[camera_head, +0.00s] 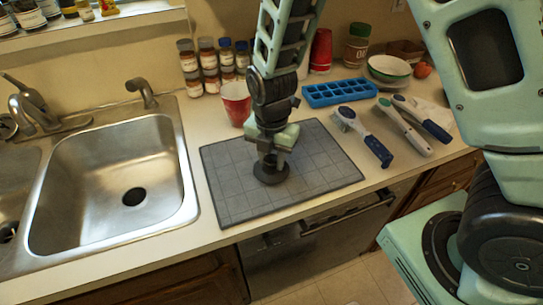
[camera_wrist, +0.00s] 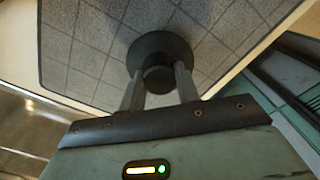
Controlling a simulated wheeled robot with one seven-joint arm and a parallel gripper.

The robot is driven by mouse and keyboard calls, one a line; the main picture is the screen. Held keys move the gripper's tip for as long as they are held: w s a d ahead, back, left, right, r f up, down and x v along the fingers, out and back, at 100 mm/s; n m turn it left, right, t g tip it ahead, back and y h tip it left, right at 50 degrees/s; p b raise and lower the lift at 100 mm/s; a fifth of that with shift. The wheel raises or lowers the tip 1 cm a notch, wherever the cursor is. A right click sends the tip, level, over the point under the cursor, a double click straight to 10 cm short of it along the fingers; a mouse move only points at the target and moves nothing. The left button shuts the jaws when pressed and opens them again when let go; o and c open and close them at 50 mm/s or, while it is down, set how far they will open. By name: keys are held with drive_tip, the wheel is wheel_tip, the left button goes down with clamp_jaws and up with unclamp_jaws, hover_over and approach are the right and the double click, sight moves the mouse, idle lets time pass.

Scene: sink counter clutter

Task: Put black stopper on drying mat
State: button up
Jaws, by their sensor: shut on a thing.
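The black stopper (camera_head: 271,174) is a dark disc with a knob on top, at the middle of the grey drying mat (camera_head: 225,200) in the head view. My gripper (camera_head: 270,158) points down above it and is shut on its knob. In the wrist view the stopper (camera_wrist: 160,48) shows between the two fingers of my gripper (camera_wrist: 158,82), over the gridded drying mat (camera_wrist: 85,50). The stopper looks upright with its disc down. I cannot tell whether its disc touches the mat or hangs just above it.
The sink (camera_head: 110,185) lies left of the mat. A red cup (camera_head: 236,103) stands behind it, near several spice jars (camera_head: 208,60). A blue ice tray (camera_head: 340,92) and scrub brushes (camera_head: 365,137) lie to the right. The mat's front edge is near the counter edge.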

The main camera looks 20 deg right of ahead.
sight(271, 159)
drive_tip(key=shift+f, duration=0.2)
drive_tip(key=shift+f, duration=0.2)
drive_tip(key=o, duration=1)
drive_tip(key=shift+c, duration=0.2)
drive_tip(key=shift+r, duration=0.1)
wheel_tip(271, 159, up, 11)
drive_tip(key=b, duration=0.2)
drive_tip(key=s+a+r+m, duration=0.1)
drive_tip(key=s+m, duration=0.8)
drive_tip(key=s, duration=0.1)
drive_tip(key=s+a+r+m, duration=0.2)
drive_tip(key=s+m, duration=0.8)
drive_tip(key=shift+a+r+y, duration=0.15)
drive_tip(key=shift+r+y, duration=0.1)
drive_tip(key=shift+y, duration=0.05)
